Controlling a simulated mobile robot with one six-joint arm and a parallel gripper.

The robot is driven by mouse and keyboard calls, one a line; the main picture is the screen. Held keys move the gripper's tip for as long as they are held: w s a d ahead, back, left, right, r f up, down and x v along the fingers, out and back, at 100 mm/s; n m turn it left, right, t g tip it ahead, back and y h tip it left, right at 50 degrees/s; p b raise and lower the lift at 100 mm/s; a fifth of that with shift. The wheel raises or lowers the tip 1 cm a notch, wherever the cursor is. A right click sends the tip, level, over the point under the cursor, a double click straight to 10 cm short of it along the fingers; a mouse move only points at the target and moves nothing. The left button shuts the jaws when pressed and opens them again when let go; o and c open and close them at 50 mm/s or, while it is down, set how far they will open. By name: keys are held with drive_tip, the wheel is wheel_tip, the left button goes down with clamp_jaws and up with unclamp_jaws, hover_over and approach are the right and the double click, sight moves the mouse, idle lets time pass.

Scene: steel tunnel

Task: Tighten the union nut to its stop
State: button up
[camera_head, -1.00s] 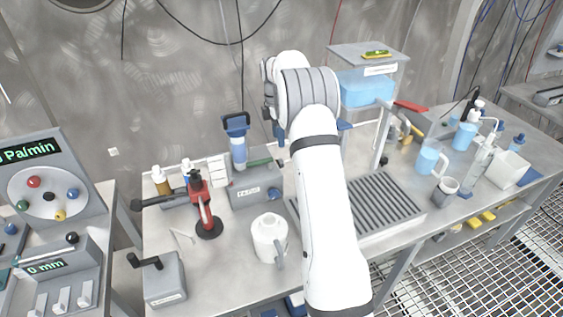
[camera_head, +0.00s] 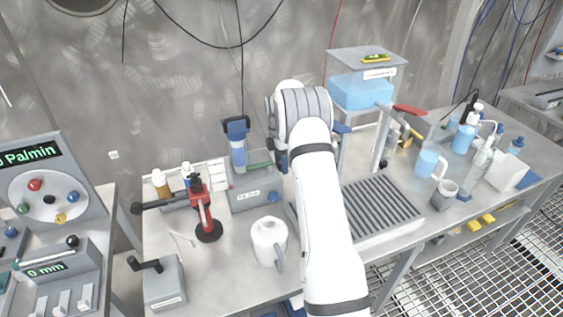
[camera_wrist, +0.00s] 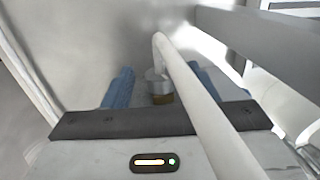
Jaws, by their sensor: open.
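In the wrist view a short grey metal collar (camera_wrist: 157,82), apparently the union nut, sits under the bent end of a pale pipe (camera_wrist: 190,85). A brass-coloured part (camera_wrist: 162,99) shows just below it. My gripper (camera_wrist: 163,73) is open, with one blue finger to each side of the collar and a gap on both sides. The pale pipe crosses in front of the gripper's body. In the head view my gripper is mostly hidden behind my white arm, near the blue tank's stand, and the nut cannot be made out.
A blue tank (camera_head: 362,93) stands on a raised frame behind my arm. A grooved drain tray (camera_head: 385,208), a white jug (camera_head: 268,240) and a red lever tool (camera_head: 205,210) are on the bench. A grey bar (camera_wrist: 265,40) runs close at upper right in the wrist view.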

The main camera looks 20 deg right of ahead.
drive_tip(key=c, duration=1)
drive_tip(key=shift+o, duration=0.2)
drive_tip(key=shift+p, duration=0.4)
drive_tip(key=shift+w+r+g+p, duration=0.15)
drive_tip(key=shift+g+p, duration=0.55)
drive_tip(key=shift+p, duration=0.2)
drive_tip(key=shift+w+f+g+p, duration=0.25)
drive_tip(key=shift+g+p, duration=0.3)
drive_tip(key=shift+g, duration=0.85)
drive_tip(key=shift+a, duration=0.1)
